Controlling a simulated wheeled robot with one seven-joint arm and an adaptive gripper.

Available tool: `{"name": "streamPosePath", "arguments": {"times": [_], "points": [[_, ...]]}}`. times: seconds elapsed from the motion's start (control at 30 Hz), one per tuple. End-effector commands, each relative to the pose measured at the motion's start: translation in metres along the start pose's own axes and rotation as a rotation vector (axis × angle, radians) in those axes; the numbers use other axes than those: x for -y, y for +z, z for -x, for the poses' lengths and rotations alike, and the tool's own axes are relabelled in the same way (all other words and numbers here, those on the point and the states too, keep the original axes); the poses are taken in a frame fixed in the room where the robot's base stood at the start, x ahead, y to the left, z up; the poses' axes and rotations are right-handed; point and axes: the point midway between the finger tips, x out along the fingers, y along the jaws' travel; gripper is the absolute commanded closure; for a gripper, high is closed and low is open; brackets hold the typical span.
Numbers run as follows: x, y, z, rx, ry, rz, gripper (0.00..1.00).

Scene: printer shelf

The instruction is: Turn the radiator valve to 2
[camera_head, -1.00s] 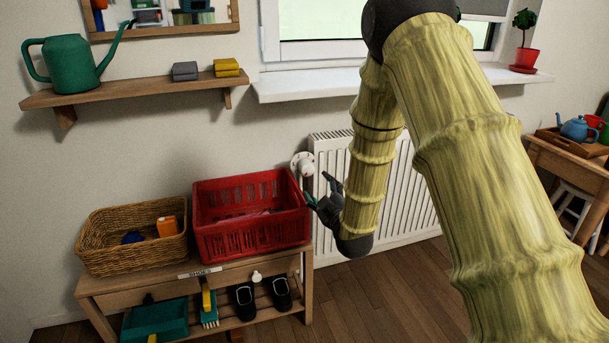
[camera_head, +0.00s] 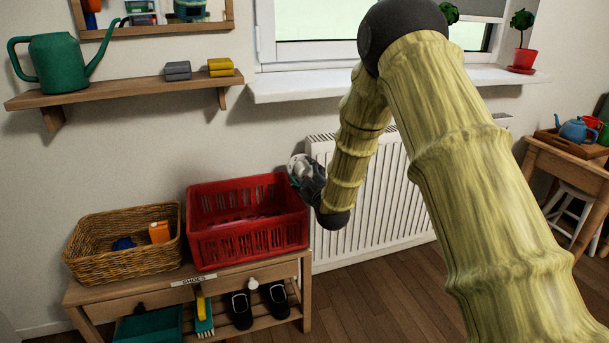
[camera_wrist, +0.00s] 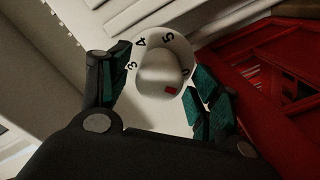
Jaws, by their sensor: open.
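The radiator valve is a white round knob (camera_wrist: 160,72) on a white dial plate (camera_wrist: 172,38) in the wrist view. The numerals 3, 4 and 5 show along the plate's upper left and top, with a partly hidden mark at the right. A red mark (camera_wrist: 171,90) sits on the knob's lower right side. My gripper (camera_wrist: 157,82) is open, with a green-padded finger on either side of the knob; I cannot tell if either touches it. In the head view my gripper (camera_head: 304,178) is at the valve and hides most of it.
A red crate (camera_head: 247,244) stands close left of the valve on a wooden shoe bench (camera_head: 230,273), beside a wicker basket (camera_head: 120,262). It fills the right of the wrist view. The white radiator (camera_head: 385,200) is behind my arm. A windowsill (camera_head: 300,88) is above.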

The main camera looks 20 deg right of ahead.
Motion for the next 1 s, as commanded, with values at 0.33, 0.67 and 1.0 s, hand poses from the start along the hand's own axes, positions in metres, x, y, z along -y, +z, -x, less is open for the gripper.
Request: {"name": "streamPosePath", "arguments": {"times": [0.33,0.67,1.0], "points": [[-0.001,0.000,-0.016,0.000,0.001,0.000,0.37],[-0.001,0.000,-0.016,0.001,0.001,0.000,0.64],[-0.003,0.001,-0.015,0.002,0.002,-0.010,0.83]]}}
